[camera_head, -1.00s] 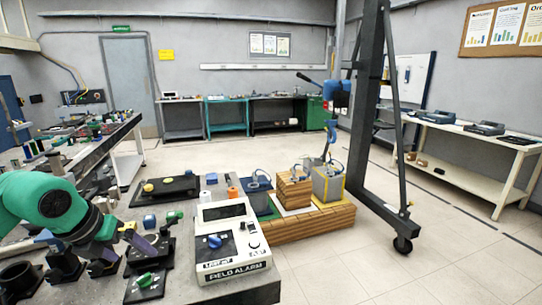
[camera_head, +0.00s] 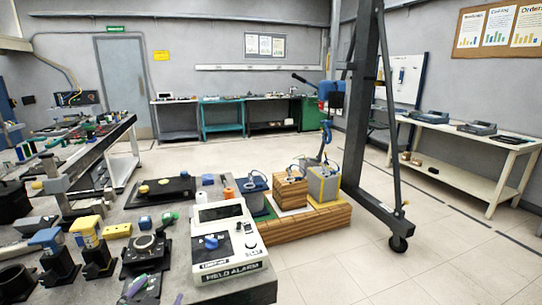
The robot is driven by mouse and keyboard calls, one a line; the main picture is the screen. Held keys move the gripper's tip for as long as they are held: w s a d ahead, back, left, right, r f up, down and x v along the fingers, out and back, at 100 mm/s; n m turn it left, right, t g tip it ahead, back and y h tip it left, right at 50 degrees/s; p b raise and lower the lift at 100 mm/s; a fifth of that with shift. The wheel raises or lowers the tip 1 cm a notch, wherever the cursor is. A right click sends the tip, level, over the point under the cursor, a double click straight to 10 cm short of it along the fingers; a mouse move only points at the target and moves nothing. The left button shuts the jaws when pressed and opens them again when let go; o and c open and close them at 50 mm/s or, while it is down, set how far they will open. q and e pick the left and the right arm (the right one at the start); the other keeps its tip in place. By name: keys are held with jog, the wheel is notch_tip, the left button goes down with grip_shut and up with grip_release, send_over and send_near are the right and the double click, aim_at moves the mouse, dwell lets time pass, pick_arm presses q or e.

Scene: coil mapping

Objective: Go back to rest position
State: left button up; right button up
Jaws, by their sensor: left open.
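My left arm is otherwise out of view. The white field alarm box (camera_head: 226,240), with a dark screen and a blue knob, stands on the grey bench just right of and behind the fingertips. My right gripper is not in view.
Blue-topped (camera_head: 47,241) and yellow-topped (camera_head: 88,232) black fixtures stand at the left. Beyond the bench is a wooden pallet (camera_head: 300,223) with coil blocks, and a dark hoist frame (camera_head: 370,190).

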pick_arm(q)
jog(key=s+d+f+n+g+h, duration=0.25)
jog(key=s+f+g, duration=0.65)
jog(key=s+f, duration=0.8)
jog(key=s+f+g+p, duration=0.1)
jog(key=s+f, duration=0.1)
jog(key=f, duration=1)
jog(key=s+f+g, duration=0.1)
jog(key=s+f, duration=0.2)
jog(key=f, duration=0.8)
jog(key=s+a+f, duration=0.3)
jog(key=s+f, duration=0.8)
jog(key=s, duration=0.3)
jog(key=shift+s+g+y+p, duration=0.25)
jog(key=shift+g+y+p, duration=0.05)
jog(key=shift+g+y, duration=0.1)
